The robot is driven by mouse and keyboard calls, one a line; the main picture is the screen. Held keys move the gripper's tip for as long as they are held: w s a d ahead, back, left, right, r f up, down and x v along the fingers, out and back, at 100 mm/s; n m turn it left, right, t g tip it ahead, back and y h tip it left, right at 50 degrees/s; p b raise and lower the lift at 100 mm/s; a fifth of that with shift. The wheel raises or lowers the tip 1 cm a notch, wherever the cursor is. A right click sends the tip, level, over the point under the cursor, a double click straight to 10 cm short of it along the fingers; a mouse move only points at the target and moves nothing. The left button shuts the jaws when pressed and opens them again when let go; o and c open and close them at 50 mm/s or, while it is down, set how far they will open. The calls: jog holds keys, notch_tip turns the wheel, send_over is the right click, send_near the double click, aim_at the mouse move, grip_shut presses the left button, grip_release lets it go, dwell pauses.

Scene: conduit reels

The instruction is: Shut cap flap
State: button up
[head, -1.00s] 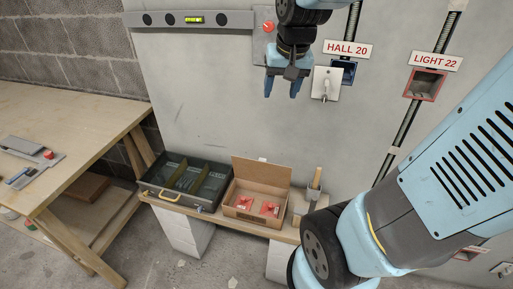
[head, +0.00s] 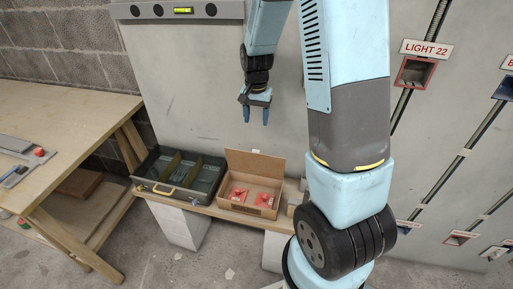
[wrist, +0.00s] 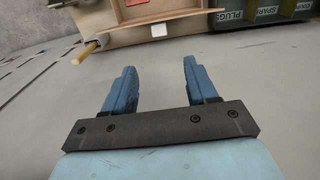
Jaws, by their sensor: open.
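A cardboard carton (head: 234,204) with red pieces (head: 263,200) inside stands on a low wooden shelf. Its flap (head: 254,164) stands open along the back edge, near the wall. My gripper (head: 256,116) hangs above the flap, fingers pointing down, apart from it. It is open and empty. In the wrist view the fingers of my gripper (wrist: 159,68) are spread with bare wall between them. Brown parts of the carton area show at the top of that view, cut off by the frame edge.
A dark toolbox (head: 146,181) with dividers stands left of the carton. A wooden bench (head: 78,118) is at the left. A wooden handle (wrist: 88,52) shows beside the carton in the wrist view. My arm covers part of the wall in the head view.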

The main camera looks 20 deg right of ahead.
send_over(256, 161)
jog(key=w, duration=0.2)
jog(key=f, duration=1.4)
jog(key=shift+w+d+f, duration=0.15)
jog(key=shift+w+d, duration=0.05)
jog(key=shift+d, duration=0.2)
grip_shut()
